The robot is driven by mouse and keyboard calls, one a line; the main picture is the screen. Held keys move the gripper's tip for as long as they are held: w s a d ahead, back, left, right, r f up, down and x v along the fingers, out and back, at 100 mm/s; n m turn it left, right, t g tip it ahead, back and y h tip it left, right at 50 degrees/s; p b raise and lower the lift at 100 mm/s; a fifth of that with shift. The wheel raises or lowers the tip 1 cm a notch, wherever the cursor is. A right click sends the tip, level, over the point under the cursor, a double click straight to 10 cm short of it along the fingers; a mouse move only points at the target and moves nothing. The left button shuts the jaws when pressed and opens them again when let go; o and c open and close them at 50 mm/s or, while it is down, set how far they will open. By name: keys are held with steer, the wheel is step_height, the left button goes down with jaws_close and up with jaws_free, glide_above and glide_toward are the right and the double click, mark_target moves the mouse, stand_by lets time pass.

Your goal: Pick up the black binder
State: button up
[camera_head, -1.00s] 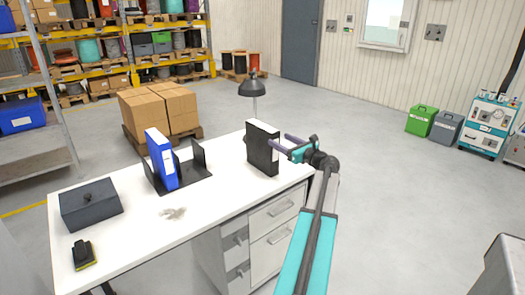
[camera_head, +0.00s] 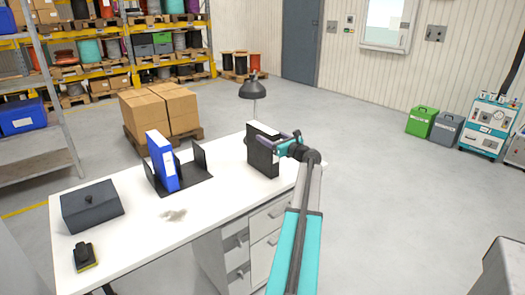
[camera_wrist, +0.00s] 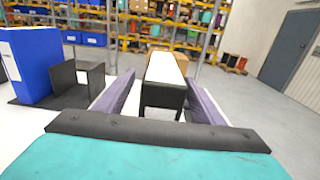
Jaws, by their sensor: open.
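The black binder (camera_head: 260,155) stands upright on the white desk, near its right end. In the wrist view the gripper (camera_wrist: 163,105) shows a gap between each finger and the binder. I cannot tell whether a finger touches it.
A blue binder (camera_head: 162,161) stands in a black desk rack (camera_head: 198,158) to the left. A desk lamp (camera_head: 253,90) stands behind the black binder. A dark box (camera_head: 92,206) and a small black-and-yellow item (camera_head: 84,257) lie at the desk's left end.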

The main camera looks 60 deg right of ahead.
steer(key=shift+w+d, duration=0.1)
steer(key=shift+w, duration=0.05)
steer(key=shift+f+p+x, duration=0.2)
steer(key=shift+p+x, duration=0.3)
steer(key=shift+x, duration=2.05)
steer(key=shift+d, duration=0.1)
jaws_close()
